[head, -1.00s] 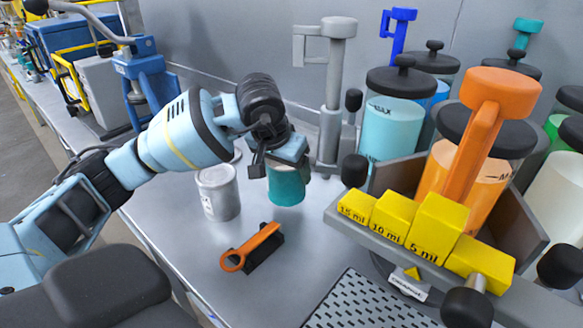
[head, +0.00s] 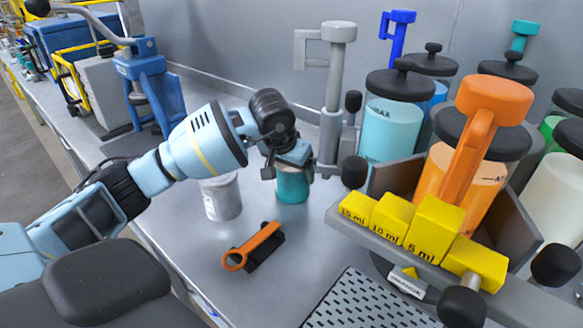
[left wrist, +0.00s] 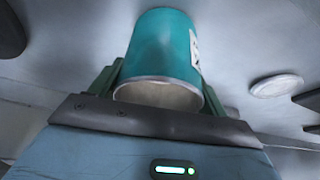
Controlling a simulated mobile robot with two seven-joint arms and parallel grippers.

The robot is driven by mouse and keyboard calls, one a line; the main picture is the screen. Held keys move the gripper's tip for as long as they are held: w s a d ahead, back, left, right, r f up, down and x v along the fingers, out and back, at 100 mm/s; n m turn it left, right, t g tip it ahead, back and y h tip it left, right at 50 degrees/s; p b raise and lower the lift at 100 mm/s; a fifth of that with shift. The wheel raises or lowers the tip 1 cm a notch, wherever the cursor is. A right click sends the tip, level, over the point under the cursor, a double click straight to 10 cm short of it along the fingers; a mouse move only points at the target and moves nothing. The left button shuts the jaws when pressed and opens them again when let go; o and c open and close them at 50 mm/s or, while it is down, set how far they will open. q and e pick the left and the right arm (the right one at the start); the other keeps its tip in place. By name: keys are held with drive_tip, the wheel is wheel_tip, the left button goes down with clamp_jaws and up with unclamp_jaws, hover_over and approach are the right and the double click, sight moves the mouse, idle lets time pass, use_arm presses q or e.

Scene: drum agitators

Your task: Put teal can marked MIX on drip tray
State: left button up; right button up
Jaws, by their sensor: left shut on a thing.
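The teal can (head: 292,187) is held by my left gripper (head: 291,168) near the middle of the bench. The left wrist view shows the can (left wrist: 165,55) between the two fingers (left wrist: 160,85), with part of a white label at its right side. I cannot tell from the head view whether the can touches the bench. The drip tray (head: 368,302), a dark grey perforated plate, lies at the bottom, to the right of and nearer than the can. My right gripper is not in view.
A grey can (head: 221,198) stands just left of the teal can. An orange-handled tool (head: 254,247) lies between the cans and the tray. The yellow-block rack (head: 410,228) and canisters (head: 392,125) crowd the right. A grey post (head: 331,110) stands behind the teal can.

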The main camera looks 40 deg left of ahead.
use_arm(q)
drive_tip(key=shift+f, duration=0.1)
drive_tip(key=o, duration=1.2)
drive_tip(key=shift+r, duration=0.25)
drive_tip(key=shift+o, duration=0.3)
drive_tip(key=v, duration=1.1)
drive_tip(key=shift+s+r, duration=0.15)
drive_tip(key=shift+r, duration=0.2)
